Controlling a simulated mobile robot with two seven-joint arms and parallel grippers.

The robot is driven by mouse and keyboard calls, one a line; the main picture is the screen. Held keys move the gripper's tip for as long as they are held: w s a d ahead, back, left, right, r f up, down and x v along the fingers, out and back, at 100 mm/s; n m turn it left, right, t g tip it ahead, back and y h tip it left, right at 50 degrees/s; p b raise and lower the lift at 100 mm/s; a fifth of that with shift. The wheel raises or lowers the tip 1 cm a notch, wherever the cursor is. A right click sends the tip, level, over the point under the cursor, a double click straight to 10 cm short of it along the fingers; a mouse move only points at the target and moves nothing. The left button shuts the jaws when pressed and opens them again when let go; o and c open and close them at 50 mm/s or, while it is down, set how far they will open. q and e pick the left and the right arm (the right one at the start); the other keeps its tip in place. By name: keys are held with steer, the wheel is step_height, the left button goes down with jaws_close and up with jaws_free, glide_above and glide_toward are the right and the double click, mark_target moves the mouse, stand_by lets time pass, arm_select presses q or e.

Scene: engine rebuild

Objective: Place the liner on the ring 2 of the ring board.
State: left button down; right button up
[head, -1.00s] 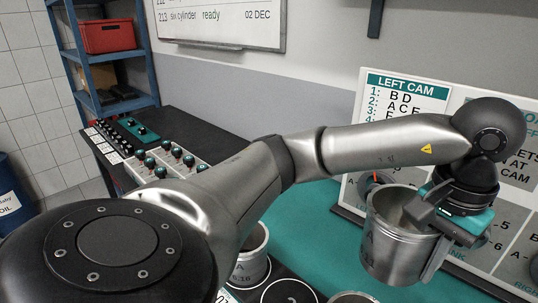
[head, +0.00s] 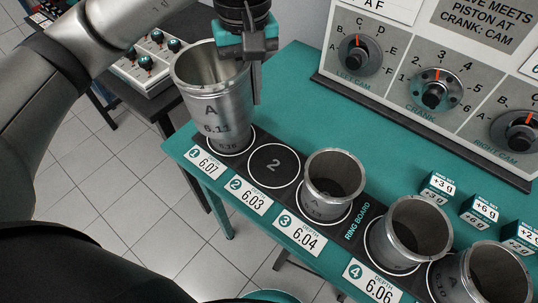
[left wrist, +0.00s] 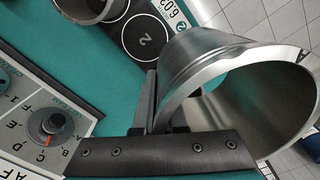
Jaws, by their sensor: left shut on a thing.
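My left gripper (head: 250,62) is shut on the rim wall of a metal liner (head: 213,103) marked A 6.11. The liner is held nearly upright above the ring board (head: 364,222), by ring 1 and left of ring 2 in the head view. Ring 2 (head: 273,166) is a bare black disc with a white circle. In the left wrist view the liner (left wrist: 232,55) fills the right side, and ring 2 (left wrist: 145,37) shows above the fingers. My right gripper is out of view.
A liner (head: 334,178) stands on ring 3, another (head: 412,235) on ring 4, and one more (head: 490,278) farther right. Small teal weight blocks (head: 438,187) sit behind them. The dial board (head: 450,80) stands at the back. Clear teal table (head: 290,112) lies behind ring 2.

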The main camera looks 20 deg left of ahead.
arm_select(q)
steer(key=n, duration=0.4)
steer(key=shift+r+p, duration=0.15)
steer(key=shift+p, duration=0.25)
steer(key=n+p, duration=0.1)
steer(key=n, duration=0.4)
steer(key=shift+n, duration=0.4)
steer(key=n+p, duration=0.1)
steer(key=n, duration=0.2)
steer(key=shift+s+n, duration=0.1)
steer(key=shift+n, duration=0.3)
steer(key=n, duration=0.4)
steer(key=shift+r+p, duration=0.1)
steer(key=shift+p, duration=0.25)
steer(key=f+n, duration=1.2)
steer(key=f, duration=0.1)
steer(key=f+n+p, duration=0.1)
steer(key=f+n, duration=0.5)
steer(key=shift+s+a+f+n, duration=0.1)
steer(key=shift+s+f+n, duration=0.2)
steer(key=shift+s+f, duration=0.1)
steer(key=shift+f, duration=0.1)
